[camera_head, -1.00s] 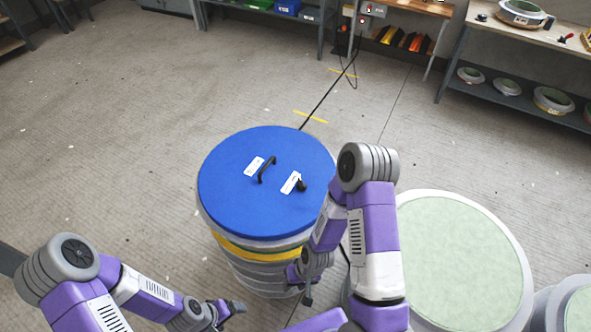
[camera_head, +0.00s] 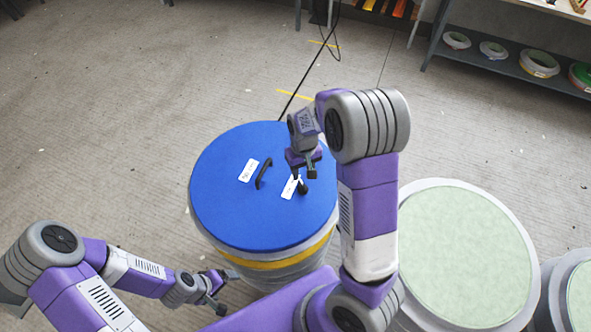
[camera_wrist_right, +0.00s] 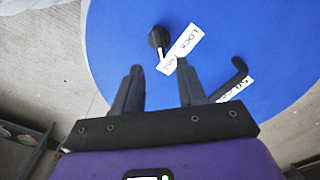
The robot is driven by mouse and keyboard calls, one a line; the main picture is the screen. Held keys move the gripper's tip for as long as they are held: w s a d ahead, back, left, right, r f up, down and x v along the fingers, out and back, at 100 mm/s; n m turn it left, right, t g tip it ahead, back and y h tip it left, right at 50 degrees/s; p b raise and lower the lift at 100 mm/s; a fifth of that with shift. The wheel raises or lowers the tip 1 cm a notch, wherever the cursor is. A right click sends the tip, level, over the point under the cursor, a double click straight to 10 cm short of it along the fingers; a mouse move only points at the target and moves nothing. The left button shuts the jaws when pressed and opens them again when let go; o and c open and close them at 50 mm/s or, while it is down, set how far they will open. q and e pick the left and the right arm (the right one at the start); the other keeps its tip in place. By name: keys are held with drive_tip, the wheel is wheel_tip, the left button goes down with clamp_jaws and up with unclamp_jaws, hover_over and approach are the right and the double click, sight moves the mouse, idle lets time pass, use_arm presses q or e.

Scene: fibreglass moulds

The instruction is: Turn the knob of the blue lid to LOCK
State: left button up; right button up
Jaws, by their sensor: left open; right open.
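The blue lid (camera_head: 225,205) sits on a round grey drum with a yellow band. The black knob (camera_wrist_right: 157,38) shows in the right wrist view, beside a white label (camera_wrist_right: 180,48) that reads LOCK at one end. In the head view the knob is partly hidden by my right gripper (camera_head: 305,175). That gripper is open and empty above the lid, with the knob beyond its fingertips. A curved black handle (camera_head: 262,174) stands near the lid's middle, with another white label (camera_head: 249,170) beside it. My left gripper (camera_head: 222,290) is open and empty, low to the left of the drum.
A large round mould with a pale green top (camera_head: 465,255) stands right of the drum, and another similar one (camera_head: 578,300) is at the right edge. A shelf (camera_head: 500,65) with several round moulds is at the back right. The floor on the left is clear.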

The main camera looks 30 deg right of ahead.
sight(303, 185)
drive_tip(key=f, duration=0.2)
drive_tip(key=f+b, duration=0.1)
drive_tip(key=f, duration=0.4)
drive_tip(key=shift+s, duration=0.35)
drive_tip(key=shift+c, duration=0.4)
clamp_jaws()
